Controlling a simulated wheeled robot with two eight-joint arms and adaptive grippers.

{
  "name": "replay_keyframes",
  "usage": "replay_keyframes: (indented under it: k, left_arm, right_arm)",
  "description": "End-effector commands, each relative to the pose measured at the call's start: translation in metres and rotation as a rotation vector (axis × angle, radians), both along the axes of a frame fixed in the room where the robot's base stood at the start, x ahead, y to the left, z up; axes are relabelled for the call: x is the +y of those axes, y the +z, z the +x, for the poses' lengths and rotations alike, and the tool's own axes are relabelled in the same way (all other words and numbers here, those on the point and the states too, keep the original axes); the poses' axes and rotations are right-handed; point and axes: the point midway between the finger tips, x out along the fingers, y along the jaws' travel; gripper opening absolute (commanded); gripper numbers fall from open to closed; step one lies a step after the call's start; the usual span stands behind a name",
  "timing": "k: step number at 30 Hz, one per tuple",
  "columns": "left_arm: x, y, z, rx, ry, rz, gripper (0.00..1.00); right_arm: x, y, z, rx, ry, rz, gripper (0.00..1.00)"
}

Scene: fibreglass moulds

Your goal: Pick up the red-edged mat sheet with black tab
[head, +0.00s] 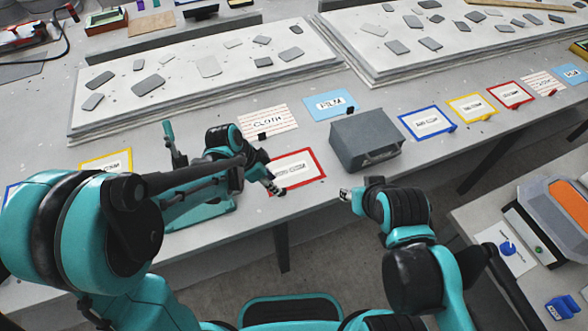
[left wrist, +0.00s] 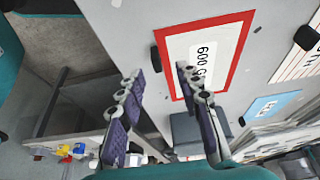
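The red-edged mat sheet (head: 306,174) lies flat on the bench near its front edge. In the left wrist view the sheet (left wrist: 229,40) shows its red border and the print "600 G", with the black tab (left wrist: 155,58) on its edge. My left gripper (head: 277,190) is at the sheet's front left edge and hides part of it. In the left wrist view the left gripper (left wrist: 160,74) is open, its two fingers apart with the tab just beyond the gap between the tips. My right gripper (head: 345,194) is off to the right, in front of the bench; its finger opening is too small to judge.
A grey box (head: 365,140) stands right of the sheet. A striped cloth card (head: 267,121) and a blue film card (head: 330,104) lie behind. Another red-edged sheet (head: 511,94) with a red tab lies far right. White slabs (head: 200,75) fill the back.

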Motion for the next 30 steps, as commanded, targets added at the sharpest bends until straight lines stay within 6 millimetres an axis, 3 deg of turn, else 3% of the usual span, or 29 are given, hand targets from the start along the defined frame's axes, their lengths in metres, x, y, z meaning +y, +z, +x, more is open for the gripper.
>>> replay_keyframes:
  k: [12, 19, 23, 30]
  left_arm:
    - [-0.026, -0.047, 0.002, -0.001, 0.002, 0.000, 0.34]
    - [-0.027, -0.047, 0.002, -0.001, 0.003, 0.000, 0.34]
    - [-0.027, -0.047, 0.002, -0.001, 0.003, 0.000, 0.03]
    - [-0.027, -0.047, 0.002, -0.001, 0.004, 0.000, 0.00]
  right_arm:
    - [0.000, -0.027, 0.000, 0.000, 0.000, 0.000, 0.40]
    - [0.000, -0.026, 0.000, 0.000, 0.000, 0.000, 0.40]
    - [0.000, -0.026, 0.000, 0.000, 0.000, 0.000, 0.40]
    - [0.000, -0.026, 0.000, 0.000, 0.000, 0.000, 0.40]
